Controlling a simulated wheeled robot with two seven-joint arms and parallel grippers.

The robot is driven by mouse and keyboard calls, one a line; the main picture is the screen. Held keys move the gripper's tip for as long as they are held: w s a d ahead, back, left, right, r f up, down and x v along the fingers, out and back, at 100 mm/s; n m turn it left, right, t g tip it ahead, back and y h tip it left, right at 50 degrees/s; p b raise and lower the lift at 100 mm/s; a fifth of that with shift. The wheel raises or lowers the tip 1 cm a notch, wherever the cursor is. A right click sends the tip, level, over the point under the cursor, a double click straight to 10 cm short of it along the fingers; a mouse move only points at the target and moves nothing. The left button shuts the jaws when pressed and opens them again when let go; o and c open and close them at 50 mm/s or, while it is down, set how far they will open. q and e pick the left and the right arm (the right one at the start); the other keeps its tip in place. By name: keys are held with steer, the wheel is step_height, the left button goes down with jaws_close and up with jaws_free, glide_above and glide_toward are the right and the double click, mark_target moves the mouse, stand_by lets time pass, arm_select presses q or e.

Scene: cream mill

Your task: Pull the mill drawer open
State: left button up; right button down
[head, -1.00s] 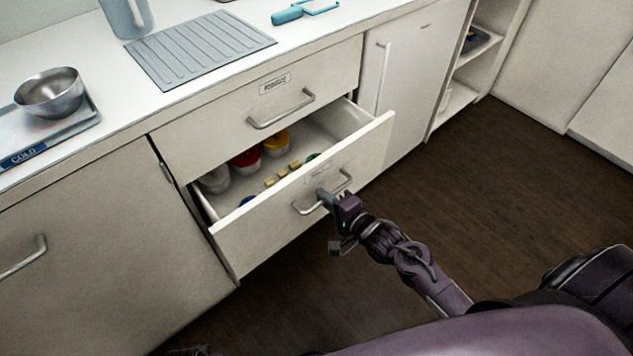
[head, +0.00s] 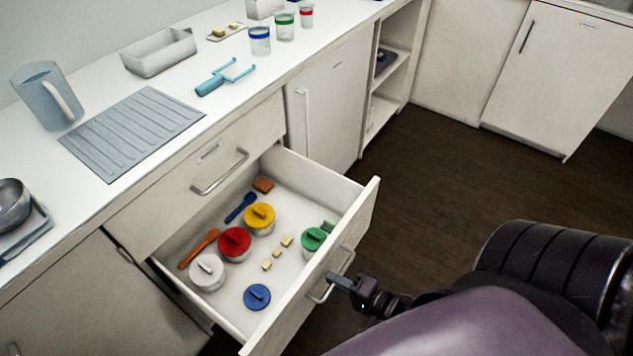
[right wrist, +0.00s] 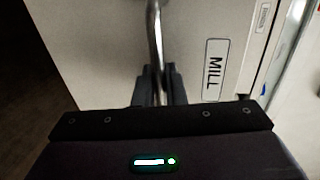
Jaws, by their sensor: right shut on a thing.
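The mill drawer (head: 312,318) is the lower drawer and stands well out from the cabinet, its inside in view. Its label reads MILL in the right wrist view (right wrist: 215,72). My right gripper (head: 336,279) is at the front of the drawer, shut on the bar handle (head: 346,262). In the right wrist view the fingers (right wrist: 159,84) close around the metal bar (right wrist: 154,35). Inside the drawer are jars with white, red, yellow and green lids, a blue lid, an orange tool, a blue spoon and small pale cubes. My left gripper is not in view.
A closed drawer (head: 205,182) with its own handle is above. The counter holds a pitcher (head: 45,95), a ribbed mat (head: 130,130), a blue-handled tool (head: 222,80), a tray (head: 158,50) and several small jars. The dark floor (head: 430,190) to the right is clear.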

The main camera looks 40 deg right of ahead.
steer(key=shift+f+p+v, duration=0.2)
steer(key=shift+p+v, duration=0.05)
steer(key=shift+v, duration=0.65)
steer(key=shift+f+p+v, duration=0.15)
steer(key=shift+p+v, duration=0.05)
steer(key=shift+v, duration=0.65)
steer(key=shift+s, duration=0.1)
steer(key=c, duration=1.6)
jaws_free()
steer(key=shift+c, duration=0.2)
steer(key=v, duration=0.7)
steer(key=shift+s, duration=0.35)
steer(key=shift+d, duration=0.1)
